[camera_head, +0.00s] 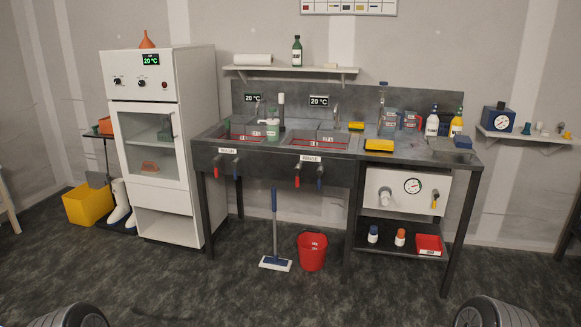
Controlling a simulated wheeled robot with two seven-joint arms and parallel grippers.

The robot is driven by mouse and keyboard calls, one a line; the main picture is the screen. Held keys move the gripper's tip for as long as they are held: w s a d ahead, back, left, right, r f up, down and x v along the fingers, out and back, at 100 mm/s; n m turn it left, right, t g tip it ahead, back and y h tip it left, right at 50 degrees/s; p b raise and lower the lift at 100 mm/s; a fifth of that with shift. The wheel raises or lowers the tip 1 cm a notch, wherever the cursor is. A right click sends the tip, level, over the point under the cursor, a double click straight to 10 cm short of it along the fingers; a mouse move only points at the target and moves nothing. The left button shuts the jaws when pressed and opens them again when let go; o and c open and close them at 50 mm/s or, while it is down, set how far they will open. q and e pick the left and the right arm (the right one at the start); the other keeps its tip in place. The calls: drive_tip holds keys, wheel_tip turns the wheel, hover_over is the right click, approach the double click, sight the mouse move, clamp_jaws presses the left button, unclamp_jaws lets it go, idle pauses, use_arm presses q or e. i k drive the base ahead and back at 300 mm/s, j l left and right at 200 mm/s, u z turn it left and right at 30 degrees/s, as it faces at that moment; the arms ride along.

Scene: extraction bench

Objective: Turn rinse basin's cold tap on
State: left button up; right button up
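The steel bench has two basins side by side. The right basin (318,139) has a label (310,158) on its front edge that appears to read RINSE. Below that label hang a red tap handle (297,180) and a blue tap handle (320,181), the blue one on the right. Both handles point down. A spout (336,114) stands behind this basin. The left basin (245,132) has its own label (227,150), too small to read surely, with a red handle (215,170) and a blue handle (237,169). Neither of my grippers is in view.
A white cabinet (166,130) stands left, beside a yellow bin (88,204). The floor nearer me is clear.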

sight(321, 169)
drive_tip(key=i, duration=3)
drive_tip(key=z, duration=0.05)
